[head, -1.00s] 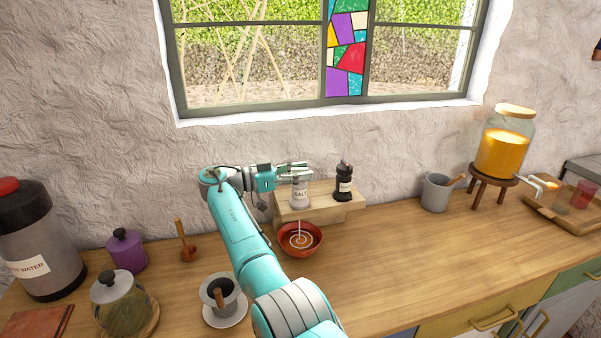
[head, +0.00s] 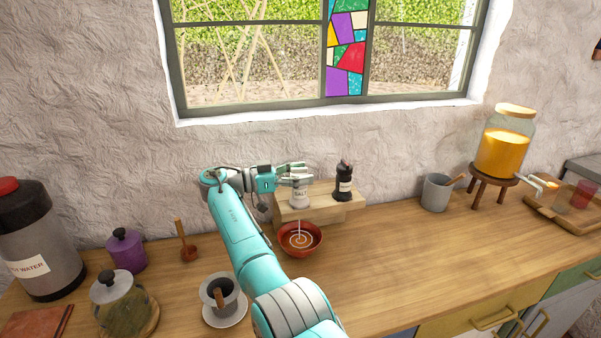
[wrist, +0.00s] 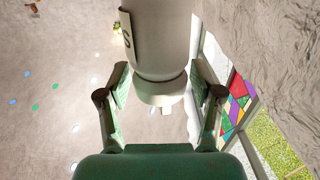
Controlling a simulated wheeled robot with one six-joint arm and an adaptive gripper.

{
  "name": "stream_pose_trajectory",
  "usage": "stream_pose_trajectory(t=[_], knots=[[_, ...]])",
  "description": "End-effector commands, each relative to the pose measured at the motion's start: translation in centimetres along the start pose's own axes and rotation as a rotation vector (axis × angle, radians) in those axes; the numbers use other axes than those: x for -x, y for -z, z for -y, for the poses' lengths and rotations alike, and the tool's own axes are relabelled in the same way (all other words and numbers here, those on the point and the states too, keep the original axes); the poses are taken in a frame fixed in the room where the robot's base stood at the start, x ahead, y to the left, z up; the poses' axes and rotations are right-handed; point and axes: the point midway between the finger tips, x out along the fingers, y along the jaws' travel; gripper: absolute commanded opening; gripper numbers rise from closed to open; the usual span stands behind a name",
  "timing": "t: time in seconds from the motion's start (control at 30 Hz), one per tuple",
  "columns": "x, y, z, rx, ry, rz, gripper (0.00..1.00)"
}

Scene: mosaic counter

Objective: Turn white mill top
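The white mill (head: 299,196), labelled SALT, stands upright at the front of a small wooden shelf (head: 330,204). My gripper (head: 297,174) is at its top, reaching in from the left, and partly hides that top. In the wrist view the white mill (wrist: 163,38) shows between my two fingers, with its rounded top (wrist: 161,92) between the pads. A narrow gap shows on each side, so the fingers look open around the top rather than closed on it. A red bowl (head: 315,249) with a pale spiral inside stands below the mill. A thin white line shows above the bowl.
A black mill (head: 344,184) stands close to the right on the same shelf. The rough wall is just behind. A grey mug (head: 436,194) and a juice dispenser (head: 502,153) stand further right. The counter (head: 400,262) right of the bowl is clear.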

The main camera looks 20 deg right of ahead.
Motion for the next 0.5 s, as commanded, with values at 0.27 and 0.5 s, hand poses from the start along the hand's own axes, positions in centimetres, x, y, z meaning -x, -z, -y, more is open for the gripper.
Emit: stream_pose_trajectory(t=[0.27, 0.5], knots=[[0.0, 0.3, 0.1, -0.005, 0.001, -0.001, 0.72], [0.0, 2.6, 0.1, -0.009, 0.002, 0.0, 0.72]])
